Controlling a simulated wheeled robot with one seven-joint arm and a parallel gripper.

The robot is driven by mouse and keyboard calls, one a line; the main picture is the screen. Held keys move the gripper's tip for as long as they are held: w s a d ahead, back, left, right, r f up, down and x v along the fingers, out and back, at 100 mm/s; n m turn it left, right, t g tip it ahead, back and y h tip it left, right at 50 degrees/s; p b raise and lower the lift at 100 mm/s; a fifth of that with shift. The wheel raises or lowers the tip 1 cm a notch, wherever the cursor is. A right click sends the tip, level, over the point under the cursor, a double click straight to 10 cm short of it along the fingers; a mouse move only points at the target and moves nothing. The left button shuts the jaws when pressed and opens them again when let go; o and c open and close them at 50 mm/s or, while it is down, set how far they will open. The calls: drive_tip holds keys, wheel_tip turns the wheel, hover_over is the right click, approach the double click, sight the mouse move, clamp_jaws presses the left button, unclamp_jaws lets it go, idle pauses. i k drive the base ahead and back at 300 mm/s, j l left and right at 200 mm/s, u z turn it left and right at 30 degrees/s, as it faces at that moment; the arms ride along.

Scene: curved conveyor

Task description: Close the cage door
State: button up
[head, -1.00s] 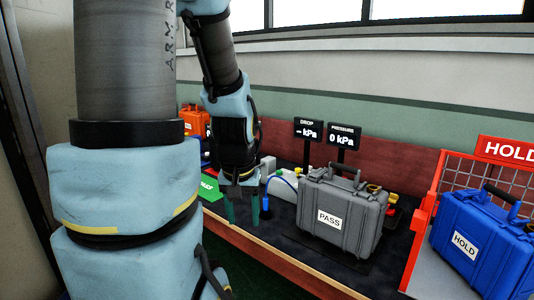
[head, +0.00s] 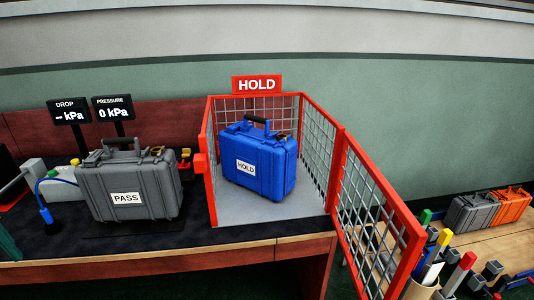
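The cage (head: 207,140) has red posts and grey mesh and stands on the right end of the bench under a red HOLD sign (head: 257,84). Its door (head: 372,215) is a red frame with mesh. It is hinged at the cage's right front post and swung wide open, reaching out past the bench's front edge. A blue case (head: 260,165) with a HOLD label stands upright inside the cage. My gripper is not clearly in view; only a small green piece shows at the far left edge, and I cannot tell what it is.
A grey case (head: 128,190) labelled PASS stands left of the cage. Two display signs (head: 90,110) stand behind it. At right, a wooden table (head: 500,245) holds grey and orange cases and a holder of coloured sticks (head: 425,275) close to the door's free end.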

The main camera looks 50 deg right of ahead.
sight(409, 235)
drive_tip(key=k+j+z, duration=0.1)
drive_tip(key=z, duration=0.3)
drive_tip(key=k+z, duration=0.1)
drive_tip(key=z, duration=0.35)
drive_tip(key=k+z, duration=0.1)
drive_tip(key=z, duration=0.3)
drive_tip(key=k+z, duration=0.1)
drive_tip(key=z, duration=0.35)
drive_tip(key=i, duration=0.45)
